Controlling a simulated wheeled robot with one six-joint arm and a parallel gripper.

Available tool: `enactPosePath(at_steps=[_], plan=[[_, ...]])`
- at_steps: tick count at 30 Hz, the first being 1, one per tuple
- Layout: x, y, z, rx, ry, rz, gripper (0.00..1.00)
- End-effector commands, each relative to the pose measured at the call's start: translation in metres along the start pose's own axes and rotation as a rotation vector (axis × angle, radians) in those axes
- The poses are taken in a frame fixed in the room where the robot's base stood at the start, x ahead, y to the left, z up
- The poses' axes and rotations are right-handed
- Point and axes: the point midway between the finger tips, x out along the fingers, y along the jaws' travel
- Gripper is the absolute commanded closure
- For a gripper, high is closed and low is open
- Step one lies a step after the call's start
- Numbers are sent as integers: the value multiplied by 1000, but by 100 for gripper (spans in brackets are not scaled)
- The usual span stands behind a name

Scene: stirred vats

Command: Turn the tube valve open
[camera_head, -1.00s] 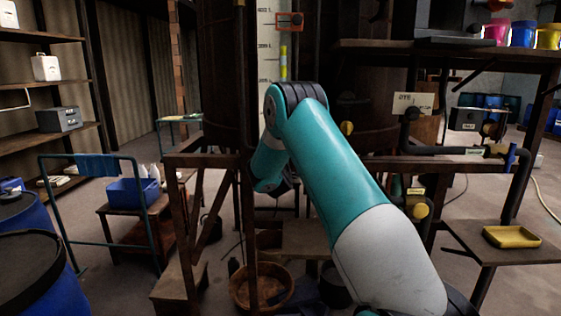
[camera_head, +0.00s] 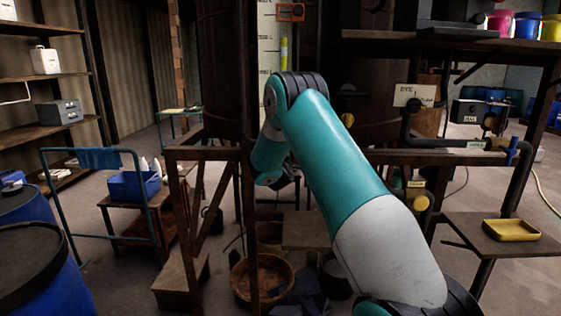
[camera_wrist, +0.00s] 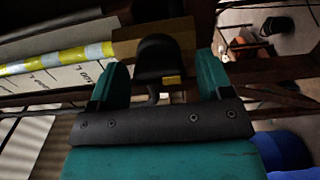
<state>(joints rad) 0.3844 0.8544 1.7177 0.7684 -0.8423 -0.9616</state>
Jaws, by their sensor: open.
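My gripper (camera_wrist: 160,82) is open in the wrist view, with one teal finger on each side. A dark rounded handle (camera_wrist: 157,55) on a thin stem shows between the fingers and looks like the tube valve's handle. I cannot tell its depth between them or whether anything touches it. A small yellow piece shows beside it. The gauge tube (camera_wrist: 60,60) with yellow bands runs to the left of it. In the head view the gauge tube (camera_head: 284,52) stands upright against a white scale; its lower end, the valve and my gripper are hidden behind my arm.
A wooden frame (camera_head: 215,152) stands around the vats. A pipe with a blue handle (camera_head: 512,152) and a yellow knob (camera_head: 421,203) are at the right. A yellow tray (camera_head: 511,230) sits on a low shelf. Blue barrels (camera_head: 30,270) stand at the left.

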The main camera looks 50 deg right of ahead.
Motion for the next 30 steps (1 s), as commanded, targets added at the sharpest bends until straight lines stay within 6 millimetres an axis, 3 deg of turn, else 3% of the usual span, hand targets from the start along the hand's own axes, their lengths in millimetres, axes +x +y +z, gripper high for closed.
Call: enactPosePath(at_steps=[5, 18, 24, 30], plan=[[-27, -4, -2, -2, 4, 0, 28], [-136, -6, -1, -1, 6, 0, 28], [-164, -3, 0, 0, 3, -1, 28], [-171, 0, 0, 0, 2, 0, 28]])
